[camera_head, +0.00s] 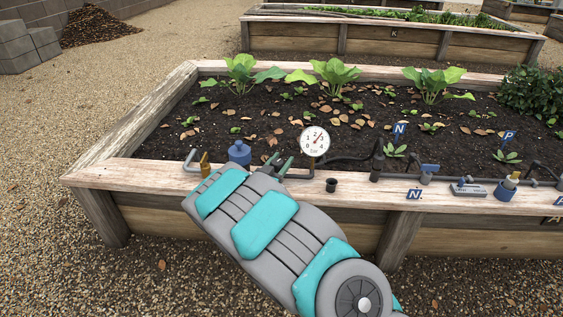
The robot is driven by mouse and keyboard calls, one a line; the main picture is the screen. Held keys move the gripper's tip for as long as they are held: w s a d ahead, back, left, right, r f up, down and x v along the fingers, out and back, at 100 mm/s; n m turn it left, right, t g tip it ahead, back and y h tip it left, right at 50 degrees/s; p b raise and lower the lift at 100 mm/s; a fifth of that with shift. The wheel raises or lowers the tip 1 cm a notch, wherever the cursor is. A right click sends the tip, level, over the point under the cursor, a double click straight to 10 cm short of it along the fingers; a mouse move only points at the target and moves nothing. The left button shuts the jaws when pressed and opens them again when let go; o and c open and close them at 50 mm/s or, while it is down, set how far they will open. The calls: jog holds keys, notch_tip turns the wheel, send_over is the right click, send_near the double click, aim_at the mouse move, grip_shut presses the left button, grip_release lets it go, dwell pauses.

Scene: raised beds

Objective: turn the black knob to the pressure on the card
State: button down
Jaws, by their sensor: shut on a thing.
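My gripper (278,165) is at the front rim of the near bed, just left of the round white gauge (314,141). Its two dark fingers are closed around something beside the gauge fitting. The black knob seems to be between them, but the fingers and my arm mostly hide it. The gauge stands upright with its dial facing me. Its red needle points up and to the right, too small to read exactly. A small pale plate with lettering (468,190) lies on the rim at the right. I cannot read it or tell whether it is the card.
A blue bottle (239,153) and brass fitting (205,164) stand left of my gripper. A black cup-like piece (332,185) is close on its right.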

jog(key=shift+f, duration=0.1)
jog(key=n+y+b, duration=0.1)
jog(key=y+b, duration=0.1)
jog(key=n+t+y+b, duration=0.1)
jog(key=y+b, duration=0.1)
jog(key=b, duration=0.1)
jog(key=shift+w+a+f+n, duration=0.1)
jog(key=shift+a+f+n, duration=0.05)
jog(key=shift+n, duration=0.15)
jog(key=shift+a+n+y+b, duration=0.2)
jog(key=shift+n+y+b, duration=0.65)
jog(key=shift+y, duration=0.35)
jog(key=y, duration=0.1)
jog(key=n+y, duration=0.1)
jog(key=y, duration=0.1)
jog(key=shift+a+r+n, duration=0.25)
jog(key=shift+r+n, duration=0.1)
jog(key=shift+a+n+y+p, duration=0.2)
jog(key=shift+n+y+p, duration=0.25)
jog(key=shift+y, duration=0.3)
jog(key=shift+a+n+y+p, duration=0.15)
jog(key=shift+n+y+p, duration=0.15)
jog(key=shift+n+y, duration=0.35)
jog(key=shift+a+g, duration=0.1)
jog(key=shift+g, duration=0.2)
jog(key=shift+c, duration=1.5)
grip_release()
